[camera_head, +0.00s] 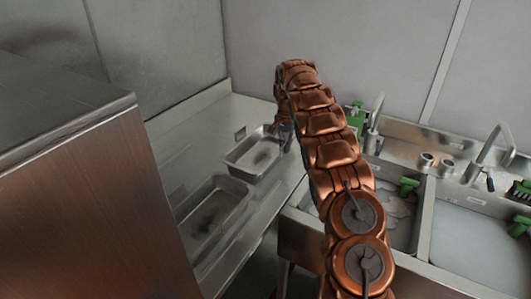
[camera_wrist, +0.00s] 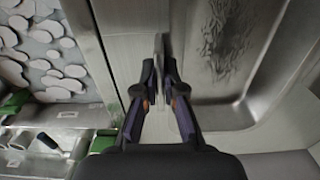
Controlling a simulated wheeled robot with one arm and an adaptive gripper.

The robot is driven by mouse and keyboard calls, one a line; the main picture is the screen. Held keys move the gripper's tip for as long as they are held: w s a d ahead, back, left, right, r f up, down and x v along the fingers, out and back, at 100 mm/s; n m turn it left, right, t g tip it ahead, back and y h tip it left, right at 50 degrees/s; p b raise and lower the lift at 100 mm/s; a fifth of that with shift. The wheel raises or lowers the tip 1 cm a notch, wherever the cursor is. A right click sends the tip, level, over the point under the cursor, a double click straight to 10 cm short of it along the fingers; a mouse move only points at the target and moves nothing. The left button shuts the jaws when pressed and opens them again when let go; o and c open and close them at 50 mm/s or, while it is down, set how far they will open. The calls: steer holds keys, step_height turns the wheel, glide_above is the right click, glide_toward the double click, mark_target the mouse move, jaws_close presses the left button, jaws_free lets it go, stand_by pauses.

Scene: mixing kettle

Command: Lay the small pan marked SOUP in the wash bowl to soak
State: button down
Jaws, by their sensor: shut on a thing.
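Two steel pans with dark soiled bottoms sit on the steel counter at left in the head view: a far pan (camera_head: 243,165) and a near pan (camera_head: 190,229). Small tags stand by both, but I cannot read which says SOUP. My gripper (camera_head: 286,140) is at the far pan's right side, partly hidden by my arm. In the wrist view my gripper (camera_wrist: 161,65) is shut on the rim of that pan (camera_wrist: 225,114), which extends to the right. The wash bowl, a sink basin with pale suds (camera_head: 398,207), is right of my arm; suds (camera_wrist: 45,60) show at upper left in the wrist view.
A second basin (camera_head: 480,245) lies farther right. A large steel cabinet (camera_head: 85,200) fills the left foreground. The basin's edge lies between pan and suds.

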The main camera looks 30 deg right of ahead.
step_height(320, 180, up, 12)
steer(key=p, duration=0.6)
stand_by(0.9)
